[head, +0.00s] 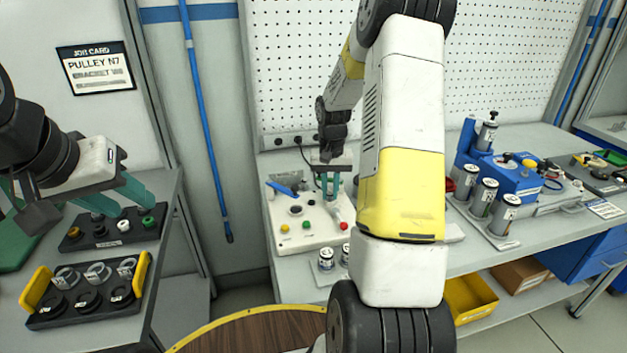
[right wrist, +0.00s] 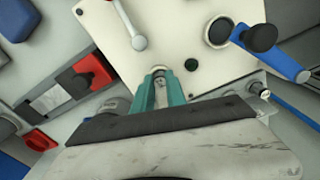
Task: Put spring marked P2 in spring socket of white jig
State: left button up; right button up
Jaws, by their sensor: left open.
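The white jig (head: 293,243) stands on the middle bench, with coloured buttons, a dark round opening and a red-tipped lever on its top. My right gripper (head: 330,190) is over the jig, fingers pointing down. In the right wrist view its teal fingers (right wrist: 160,100) are close together around a small, pale grey cylindrical part (right wrist: 158,75), apparently the spring. I cannot read a P2 mark on it, nor tell whether it touches the jig. The jig (right wrist: 205,72) fills the upper part of that view. My left gripper (head: 82,203) is open and empty over the left bench.
Below my left gripper are a black button panel (head: 85,241) and a black tray with yellow handles (head: 140,275). White-topped cylinders (head: 326,260) stand in front of the jig. A blue fixture (head: 515,180) and labelled cylinders (head: 484,197) are on the right. A yellow bin (head: 470,300) sits below.

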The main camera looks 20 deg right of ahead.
aim_at(330, 193)
jog(key=o, duration=0.4)
jog(key=shift+s+f, duration=0.25)
jog(key=shift+f, duration=0.35)
notch_tip(330, 193, up, 12)
jog(key=s+a+r+n+t, duration=0.2)
jog(key=s+a+r+t, duration=0.1)
jog(key=s+a+r, duration=0.55)
jog(key=shift+s+a+r+n+t+y, duration=0.45)
jog(key=shift+s+a+r, duration=0.35)
jog(key=shift+s, duration=1.7)
jog(key=shift+s+a+r+n+t+y, duration=0.3)
jog(key=shift+s+a+r+t, duration=0.35)
jog(key=shift+s, duration=1.85)
jog(key=shift+s+a+r+n+t+y, duration=0.4)
jog(key=shift+s+a+r, duration=0.45)
jog(key=shift+s, duration=1.65)
jog(key=shift+f, duration=0.1)
